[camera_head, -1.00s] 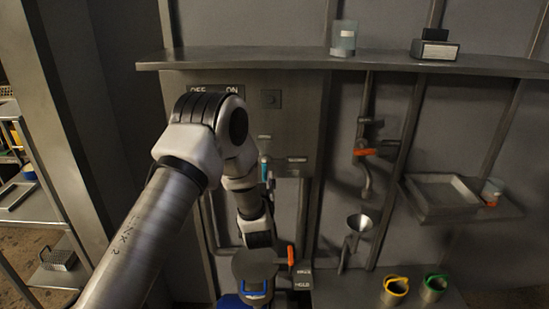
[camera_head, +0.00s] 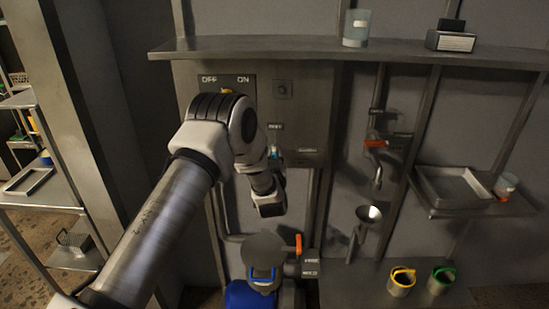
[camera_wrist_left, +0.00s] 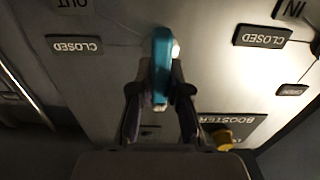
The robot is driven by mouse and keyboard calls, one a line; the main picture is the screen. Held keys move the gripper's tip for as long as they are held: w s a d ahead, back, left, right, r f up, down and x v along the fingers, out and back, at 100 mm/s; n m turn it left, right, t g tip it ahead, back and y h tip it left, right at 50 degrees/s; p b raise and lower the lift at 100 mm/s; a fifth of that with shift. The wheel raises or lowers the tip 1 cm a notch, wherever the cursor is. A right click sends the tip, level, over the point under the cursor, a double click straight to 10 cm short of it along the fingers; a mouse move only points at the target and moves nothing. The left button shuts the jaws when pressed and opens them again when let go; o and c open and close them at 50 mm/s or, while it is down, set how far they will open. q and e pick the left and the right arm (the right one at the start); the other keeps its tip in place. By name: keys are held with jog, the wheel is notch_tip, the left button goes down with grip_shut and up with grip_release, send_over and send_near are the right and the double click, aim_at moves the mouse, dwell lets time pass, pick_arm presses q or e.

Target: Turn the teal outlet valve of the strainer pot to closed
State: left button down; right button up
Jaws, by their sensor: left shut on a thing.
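The teal valve handle (camera_wrist_left: 161,58) shows upright in the left wrist view, with its lower end between my left gripper's fingers (camera_wrist_left: 160,98), which are shut on it. In the head view, a small teal part (camera_head: 274,153) shows on the grey panel. My left wrist is just below it and hides most of the grip. In the wrist view the plates appear upside down: a CLOSED plate (camera_wrist_left: 75,44) and an OUT plate (camera_wrist_left: 72,3) left of the handle, another CLOSED plate (camera_wrist_left: 262,37) and an IN plate (camera_wrist_left: 293,8) right of it. My right gripper is not in view.
A BOOSTER plate (camera_wrist_left: 235,122) with a yellow knob (camera_wrist_left: 223,138) is close to my gripper. A steel shelf (camera_head: 320,47) runs above the panel. An orange handle (camera_head: 298,243) stands below my wrist. A funnel (camera_head: 369,213) and a tray (camera_head: 425,196) are to the right.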

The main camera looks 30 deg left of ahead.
pick_arm(q)
jog(key=shift+m, duration=0.4)
jog(key=m, duration=0.3)
jog(key=shift+w+d+m, duration=0.1)
jog(key=shift+d+m, duration=0.05)
jog(key=shift+m, duration=0.25)
jog(key=m+p, duration=0.1)
jog(key=m, duration=0.3)
jog(key=shift+d, duration=0.1)
jog(key=m, duration=0.2)
jog(key=m+p, duration=0.1)
jog(key=m, duration=0.2)
jog(key=shift+w+f, duration=0.1)
jog(key=shift+f, duration=0.1)
jog(key=m, duration=0.2)
jog(key=m+p, duration=0.1)
jog(key=m, duration=0.1)
jog(key=shift+d+f, duration=0.1)
jog(key=shift+f, duration=0.1)
jog(key=shift+m, duration=0.3)
jog(key=c, duration=1.1)
grip_release()
